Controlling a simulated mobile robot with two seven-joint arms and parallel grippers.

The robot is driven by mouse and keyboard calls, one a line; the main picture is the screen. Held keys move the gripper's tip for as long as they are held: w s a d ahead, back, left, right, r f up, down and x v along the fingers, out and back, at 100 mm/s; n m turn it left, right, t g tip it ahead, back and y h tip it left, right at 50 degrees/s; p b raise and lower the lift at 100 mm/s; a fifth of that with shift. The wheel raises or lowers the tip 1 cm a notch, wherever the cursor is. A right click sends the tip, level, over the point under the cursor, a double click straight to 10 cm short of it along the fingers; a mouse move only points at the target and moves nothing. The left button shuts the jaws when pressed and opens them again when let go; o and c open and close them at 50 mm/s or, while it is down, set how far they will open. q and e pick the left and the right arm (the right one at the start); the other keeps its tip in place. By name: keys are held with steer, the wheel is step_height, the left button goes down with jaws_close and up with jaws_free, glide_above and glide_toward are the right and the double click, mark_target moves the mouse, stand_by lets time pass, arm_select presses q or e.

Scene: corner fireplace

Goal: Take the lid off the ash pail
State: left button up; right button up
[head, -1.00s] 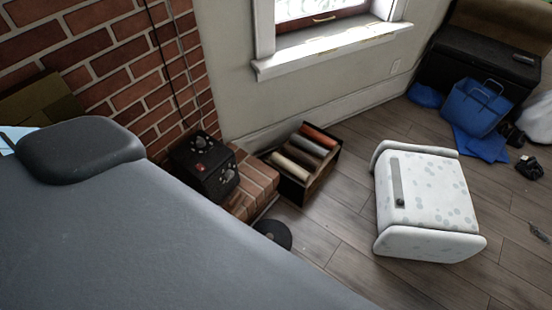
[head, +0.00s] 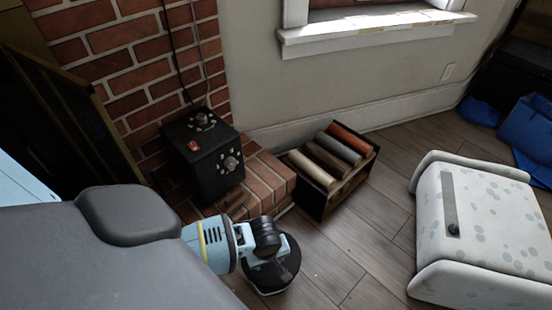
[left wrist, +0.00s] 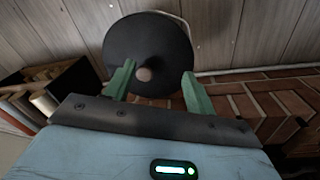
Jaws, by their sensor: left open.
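The ash pail's round dark lid (head: 286,275) shows in the head view on the floor side of the brick hearth, partly covered by my left gripper (head: 268,256). In the left wrist view the lid (left wrist: 150,38) is a dark disc with a small brownish knob (left wrist: 144,74) at its middle. My left gripper's green fingers (left wrist: 158,73) are open, one on each side of the knob, with the knob nearer the left finger. I cannot tell whether either finger touches it. The pail's body is mostly hidden under the lid. My right gripper is out of view.
A black box with knobs (head: 205,160) stands on the brick hearth (head: 262,178). A dark crate of coloured rolls (head: 318,198) stands beside the hearth. A white spotted cabinet (head: 485,225) is at the right. Wooden floor (head: 350,250) between them is clear.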

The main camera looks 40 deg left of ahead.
arm_select(q)
steer(key=w+a+b, duration=0.1)
steer(key=w+a+f+n, duration=0.1)
steer(key=w, duration=0.1)
steer(key=w+a+f+n+y+b, duration=0.1)
steer(key=shift+w+a+g+b, duration=0.15)
steer(key=shift+w+g+b, duration=0.1)
steer(key=shift+g+b, duration=0.05)
steer(key=shift+a+f+b, duration=0.1)
steer(key=shift+f+b, duration=0.6)
steer(key=shift+f, duration=0.65)
steer(key=shift+w+a+f+b, duration=0.1)
steer(key=shift+f+b, duration=0.15)
steer(key=shift+b, duration=0.05)
steer(key=f+b, duration=0.3)
steer(key=f, duration=0.1)
steer(key=shift+w+a, duration=0.2)
steer(key=shift+a, duration=0.05)
steer(key=shift+f, duration=0.25)
steer(key=shift+r, duration=0.1)
steer(key=c, duration=1.1)
steer(key=shift+c, duration=0.2)
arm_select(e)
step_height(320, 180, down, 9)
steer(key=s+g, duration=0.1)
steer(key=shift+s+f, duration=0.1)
